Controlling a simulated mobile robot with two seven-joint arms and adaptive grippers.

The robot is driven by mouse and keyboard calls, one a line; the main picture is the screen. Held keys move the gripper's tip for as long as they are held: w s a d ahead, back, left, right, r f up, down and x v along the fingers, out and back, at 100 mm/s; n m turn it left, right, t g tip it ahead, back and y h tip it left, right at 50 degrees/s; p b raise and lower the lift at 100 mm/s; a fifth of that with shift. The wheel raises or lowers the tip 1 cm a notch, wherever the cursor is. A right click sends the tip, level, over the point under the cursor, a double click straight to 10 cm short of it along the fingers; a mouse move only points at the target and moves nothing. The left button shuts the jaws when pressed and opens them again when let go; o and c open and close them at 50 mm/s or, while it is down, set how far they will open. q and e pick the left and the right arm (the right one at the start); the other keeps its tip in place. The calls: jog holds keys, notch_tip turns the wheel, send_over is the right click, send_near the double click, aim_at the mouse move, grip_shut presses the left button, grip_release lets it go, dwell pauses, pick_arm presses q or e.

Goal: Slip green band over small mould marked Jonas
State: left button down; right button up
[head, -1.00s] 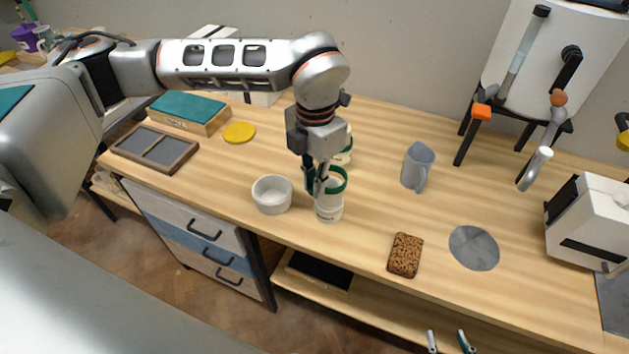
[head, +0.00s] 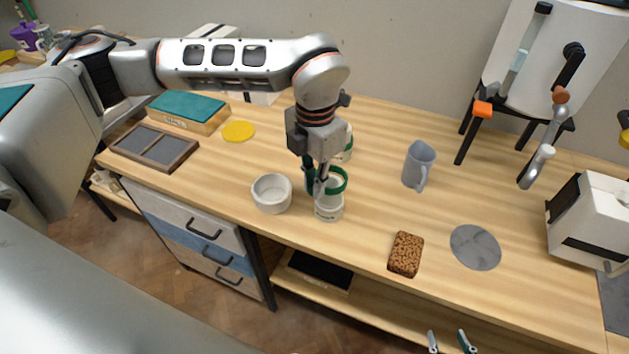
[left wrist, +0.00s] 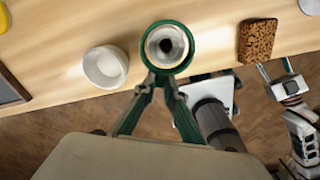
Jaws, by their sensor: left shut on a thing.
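The green band (head: 344,188) is a ring held in my left gripper (head: 318,186). In the left wrist view the band (left wrist: 148,38) surrounds the pale round mould (left wrist: 154,44) as seen from above, with a dark hole at the mould's centre. In the head view the mould (head: 328,211) stands upright on the bench, and the band is level around its upper part or just above; I cannot tell whether they touch. Dark marking on its front is too small to read. My right gripper (head: 450,342) is open and empty at the bottom edge.
A white bowl (head: 272,207) stands close left of the mould. Another pale mould (head: 348,147) is partly hidden behind my left gripper.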

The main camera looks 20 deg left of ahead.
pick_arm(q)
jog(key=shift+f+b, duration=0.45)
jog(key=shift+f, duration=0.3)
jog(key=shift+f, duration=0.3)
dwell(0.4)
jog(key=shift+f+b, duration=0.55)
jog(key=shift+f, duration=0.05)
dwell(0.5)
jog(key=shift+f+b, duration=0.55)
jog(key=shift+f, duration=0.55)
dwell(0.4)
jog(key=c, duration=2)
grip_release()
jog(key=shift+r, duration=0.1)
